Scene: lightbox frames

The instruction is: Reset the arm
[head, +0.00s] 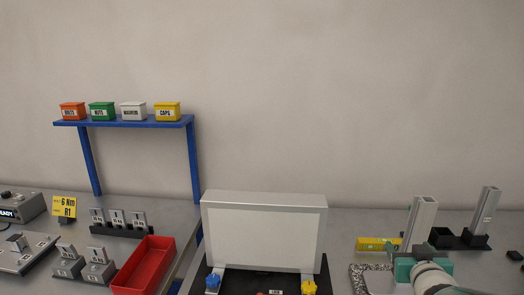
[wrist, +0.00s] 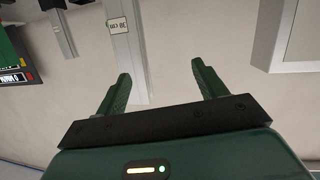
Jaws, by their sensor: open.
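My gripper (wrist: 163,82) is open in the wrist view, with its two green fingers spread apart and nothing held between them. A pale upright metal profile (wrist: 122,45) with a small label shows beyond the fingers, nearer the left one; I cannot tell the gap. In the head view my gripper's teal body (head: 404,269) is at the lower right, in front of an upright metal profile (head: 418,225). Its fingertips are hidden there.
A white-faced lightbox panel (head: 264,238) stands at the middle. A second profile (head: 484,212) stands in a black holder at right, near a yellow level (head: 376,244). A red tray (head: 145,266) and a blue shelf (head: 140,123) with labelled bins are at left.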

